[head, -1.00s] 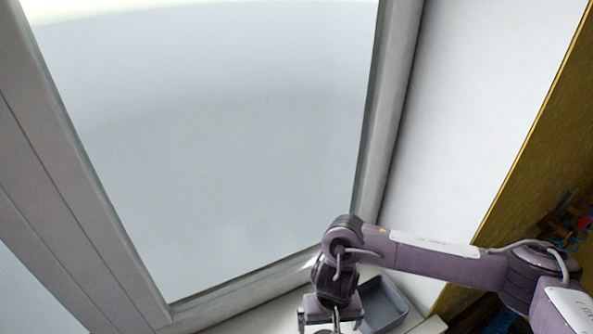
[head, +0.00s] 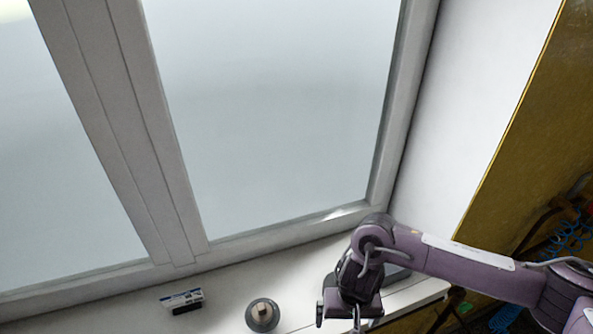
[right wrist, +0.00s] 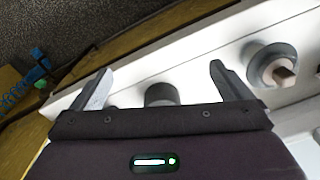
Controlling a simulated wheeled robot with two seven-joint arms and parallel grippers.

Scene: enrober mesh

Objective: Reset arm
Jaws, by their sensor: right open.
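My right gripper (head: 340,317) hangs over the white window sill (head: 228,289) at the lower right of the head view. In the right wrist view its two fingers (right wrist: 160,70) are apart, with nothing held between them. A grey cylindrical thing (right wrist: 162,93) shows beyond the gap, partly hidden by the gripper body. A round grey dish-like thing with a pale wooden block on it (head: 262,314) stands on the sill left of the gripper; it also shows in the right wrist view (right wrist: 272,66). My left gripper is in neither view.
A small white, blue and black box (head: 181,301) lies on the sill further left. A grey bin (head: 396,274) is mostly hidden behind my right arm. The window frame (head: 187,235) rises behind the sill. Blue coiled cable (head: 568,240) hangs at the right. The sill between box and dish is clear.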

